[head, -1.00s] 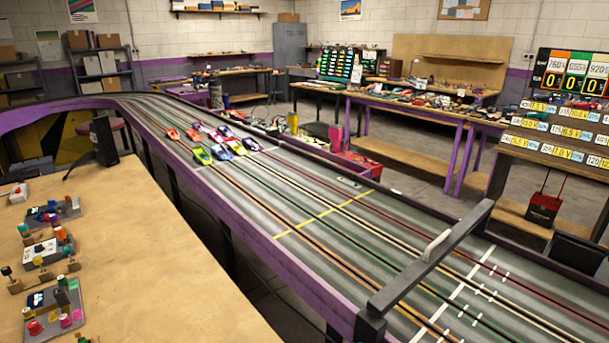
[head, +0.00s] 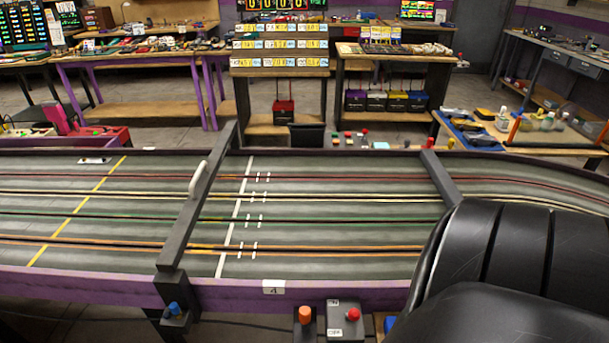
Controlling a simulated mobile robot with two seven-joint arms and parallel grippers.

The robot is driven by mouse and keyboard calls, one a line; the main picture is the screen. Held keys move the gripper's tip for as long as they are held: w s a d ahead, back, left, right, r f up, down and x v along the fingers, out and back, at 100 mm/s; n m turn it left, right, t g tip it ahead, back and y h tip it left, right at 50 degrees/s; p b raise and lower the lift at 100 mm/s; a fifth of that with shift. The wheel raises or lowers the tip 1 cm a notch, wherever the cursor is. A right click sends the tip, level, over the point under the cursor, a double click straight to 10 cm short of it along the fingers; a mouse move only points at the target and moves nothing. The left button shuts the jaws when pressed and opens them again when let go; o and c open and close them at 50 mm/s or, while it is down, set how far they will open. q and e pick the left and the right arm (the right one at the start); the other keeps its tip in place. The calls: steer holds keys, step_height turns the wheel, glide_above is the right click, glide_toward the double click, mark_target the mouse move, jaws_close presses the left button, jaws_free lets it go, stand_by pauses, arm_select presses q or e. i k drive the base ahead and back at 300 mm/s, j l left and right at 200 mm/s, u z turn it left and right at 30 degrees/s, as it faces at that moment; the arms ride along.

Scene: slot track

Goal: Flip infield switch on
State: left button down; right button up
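A dark switch box (head: 345,320) with ON and OFF labels and a red knob stands at the bottom centre of the head view, at the near side of the track. Its lower part is cut off by the frame, and I cannot tell its setting. Several small red and green buttons (head: 350,138) show beyond the track's far wall. I cannot tell which of these is the infield switch. Neither of my grippers is in view.
The slot track (head: 330,262) with a purple near wall crosses the whole view. Two dark bars (head: 192,205) (head: 440,178) span it. An orange-knobbed controller (head: 304,318) stands beside the switch box. A large black form blocks the lower right.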

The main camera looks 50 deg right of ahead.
mark_target(353, 314)
steer(key=l+z, duration=0.1)
steer(key=z, duration=0.35)
steer(key=k+l+z, duration=0.1)
steer(key=z, duration=0.3)
steer(key=l+z, duration=0.1)
steer(key=z, duration=0.35)
steer(key=l+z, duration=0.1)
steer(key=z, duration=0.35)
